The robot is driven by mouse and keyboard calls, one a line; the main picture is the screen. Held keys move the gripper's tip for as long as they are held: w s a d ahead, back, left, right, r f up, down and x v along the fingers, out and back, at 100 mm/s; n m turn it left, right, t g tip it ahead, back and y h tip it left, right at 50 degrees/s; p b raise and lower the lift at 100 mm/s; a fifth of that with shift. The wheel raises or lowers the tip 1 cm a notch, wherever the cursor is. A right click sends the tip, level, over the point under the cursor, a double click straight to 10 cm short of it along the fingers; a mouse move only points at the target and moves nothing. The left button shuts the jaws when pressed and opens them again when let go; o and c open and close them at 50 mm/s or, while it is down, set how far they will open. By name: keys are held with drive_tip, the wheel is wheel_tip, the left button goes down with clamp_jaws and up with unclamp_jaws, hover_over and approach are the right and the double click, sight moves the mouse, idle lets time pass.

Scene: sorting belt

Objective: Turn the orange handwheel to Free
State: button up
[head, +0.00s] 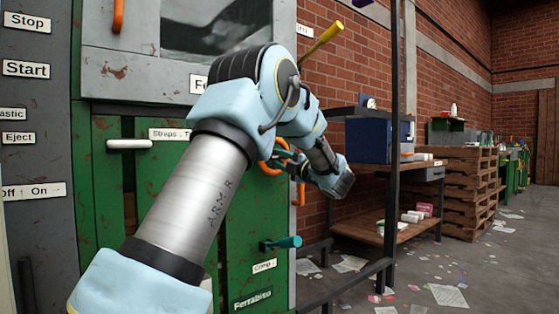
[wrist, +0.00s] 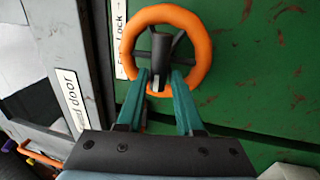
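The orange handwheel (wrist: 205,52) is mounted on the green panel, with dark spokes and a dark central post (wrist: 161,48). In the head view only part of its orange rim (head: 265,165) shows beside my arm. My gripper (wrist: 160,76) reaches over the wheel's lower rim, its two teal fingers on either side of the post's lower end. A gap shows between the fingers, with a bit of orange rim in it; I cannot tell whether they touch the post. A white label (wrist: 120,38) beside the wheel reads "Lock" and is partly hidden by the rim.
A teal handle (head: 281,243) sticks out lower on the green panel, and a white handle (head: 129,144) sits left. A yellow-tipped lever (head: 322,44) projects above my arm. A dark post and a workbench (head: 383,235) stand right. Papers litter the floor.

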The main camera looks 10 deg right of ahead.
drive_tip(key=o, duration=0.3)
drive_tip(key=shift+r, duration=0.1)
drive_tip(key=p+v, duration=0.1)
drive_tip(key=v, duration=0.9)
drive_tip(key=shift+s, duration=0.35)
drive_tip(key=shift+d, duration=0.15)
